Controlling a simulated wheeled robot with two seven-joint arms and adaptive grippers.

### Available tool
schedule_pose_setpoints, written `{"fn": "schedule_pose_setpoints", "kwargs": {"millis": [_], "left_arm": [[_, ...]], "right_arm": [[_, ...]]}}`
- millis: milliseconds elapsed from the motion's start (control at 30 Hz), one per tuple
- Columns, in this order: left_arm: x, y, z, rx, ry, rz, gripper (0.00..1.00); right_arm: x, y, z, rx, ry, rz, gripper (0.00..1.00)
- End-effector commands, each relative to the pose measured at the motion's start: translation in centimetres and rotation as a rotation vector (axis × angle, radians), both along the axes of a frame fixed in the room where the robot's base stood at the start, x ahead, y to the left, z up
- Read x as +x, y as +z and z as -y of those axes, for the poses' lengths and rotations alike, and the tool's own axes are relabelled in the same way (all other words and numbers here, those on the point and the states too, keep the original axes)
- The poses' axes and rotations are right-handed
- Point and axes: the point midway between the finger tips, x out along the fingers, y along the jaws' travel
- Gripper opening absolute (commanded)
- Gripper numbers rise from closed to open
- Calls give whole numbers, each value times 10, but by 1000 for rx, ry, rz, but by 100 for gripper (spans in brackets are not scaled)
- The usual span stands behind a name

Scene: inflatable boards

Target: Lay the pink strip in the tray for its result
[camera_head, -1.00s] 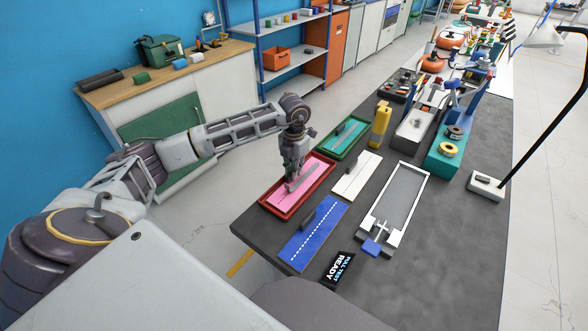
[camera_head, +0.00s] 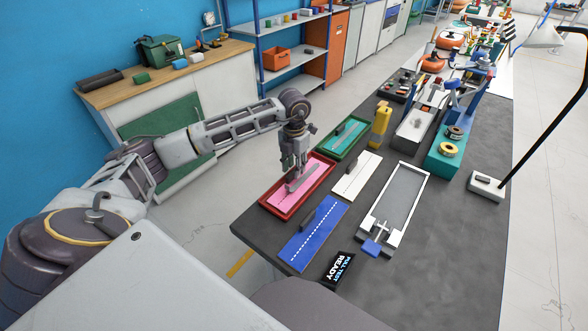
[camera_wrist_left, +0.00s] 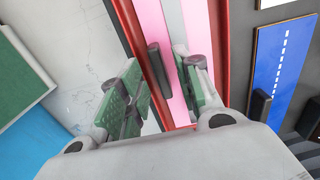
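The pink strip (camera_head: 283,199) lies in the red-rimmed tray (camera_head: 269,208) near the table's left edge. A grey band runs along the strip. The strip also shows in the left wrist view (camera_wrist_left: 152,22), with a dark upright tab (camera_wrist_left: 158,68) on it. My left gripper (camera_head: 293,168) is just above the tray. In the left wrist view its green-padded fingers (camera_wrist_left: 160,85) are apart, with the tab showing between them and no clear contact. Part of the strip is hidden behind the fingers. My right gripper is not in view.
A blue board (camera_head: 325,222) and a white board (camera_head: 366,174) lie to the right of the tray. A green tray (camera_head: 356,124) stands behind it. A grey test bed (camera_head: 404,186) and a "PULL TEST READY" display (camera_head: 339,269) are further right. The front right tabletop is bare.

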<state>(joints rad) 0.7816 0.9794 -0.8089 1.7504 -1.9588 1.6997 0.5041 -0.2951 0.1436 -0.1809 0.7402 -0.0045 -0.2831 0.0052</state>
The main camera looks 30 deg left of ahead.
Motion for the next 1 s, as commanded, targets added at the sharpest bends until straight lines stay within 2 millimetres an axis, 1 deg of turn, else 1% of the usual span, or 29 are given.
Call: {"fn": "schedule_pose_setpoints", "kwargs": {"millis": [33, 400, 600, 800, 1000], "left_arm": [[1, 7, 0, 1, 0, 3, 34], [1, 62, 0, 1, -1, 4, 34], [1, 88, 0, 1, -1, 3, 34], [0, 102, -1, 1, 0, 1, 34], [0, 106, -1, 1, 0, 1, 34]], "right_arm": [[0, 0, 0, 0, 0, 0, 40], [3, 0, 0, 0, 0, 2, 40], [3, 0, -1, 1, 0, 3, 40], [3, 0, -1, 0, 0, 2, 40], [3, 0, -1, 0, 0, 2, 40]]}}
